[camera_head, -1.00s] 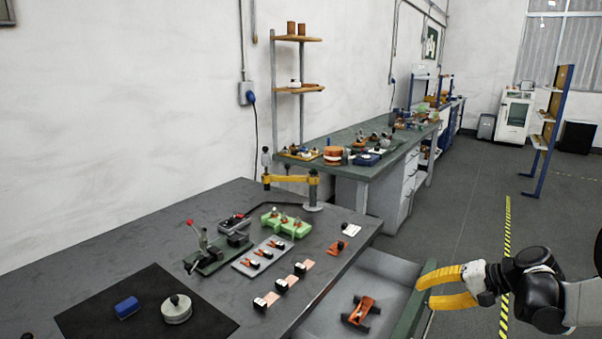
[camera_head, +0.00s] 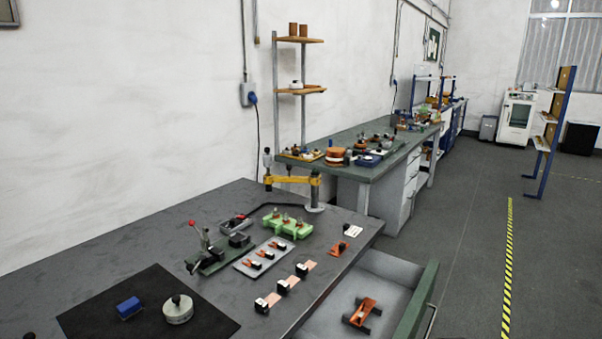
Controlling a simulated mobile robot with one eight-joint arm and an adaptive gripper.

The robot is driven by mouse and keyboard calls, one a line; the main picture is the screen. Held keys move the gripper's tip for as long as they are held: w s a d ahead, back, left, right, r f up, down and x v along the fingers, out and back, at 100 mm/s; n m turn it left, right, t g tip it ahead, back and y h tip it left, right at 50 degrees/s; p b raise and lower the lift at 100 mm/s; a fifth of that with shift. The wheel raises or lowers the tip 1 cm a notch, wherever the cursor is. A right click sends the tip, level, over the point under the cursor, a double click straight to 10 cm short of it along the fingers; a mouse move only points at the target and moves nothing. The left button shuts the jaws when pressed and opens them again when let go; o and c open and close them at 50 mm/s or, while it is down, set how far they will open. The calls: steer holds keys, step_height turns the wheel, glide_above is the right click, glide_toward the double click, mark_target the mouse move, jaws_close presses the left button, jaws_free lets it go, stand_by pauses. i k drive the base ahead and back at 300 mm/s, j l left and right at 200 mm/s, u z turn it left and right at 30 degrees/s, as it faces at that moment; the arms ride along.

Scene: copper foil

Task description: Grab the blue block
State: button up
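A small blue block (camera_head: 129,308) lies on a black mat (camera_head: 95,322) at the front left of the grey workbench (camera_head: 140,247). A round silver-grey piece with a dark knob (camera_head: 178,309) stands on the mat just right of the block. The block is in full view, with nothing touching it that I can see. My gripper is outside the view, so its state does not show.
A green base with a red-tipped lever (camera_head: 208,252) stands behind the mat. Green fixtures (camera_head: 286,225), a grey tray (camera_head: 264,257) and copper-coloured pieces (camera_head: 288,284) lie right of it. An open drawer (camera_head: 335,315) holds an orange tool (camera_head: 361,312). Bare bench lies left of the lever.

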mark_target(133, 306)
steer(key=k+l+z, duration=0.2)
steer(key=k+l, duration=0.15)
steer(key=l+u, duration=0.1)
steer(key=u, duration=1.6)
steer(key=i+l+u, duration=0.3)
steer(key=i+l, duration=0.45)
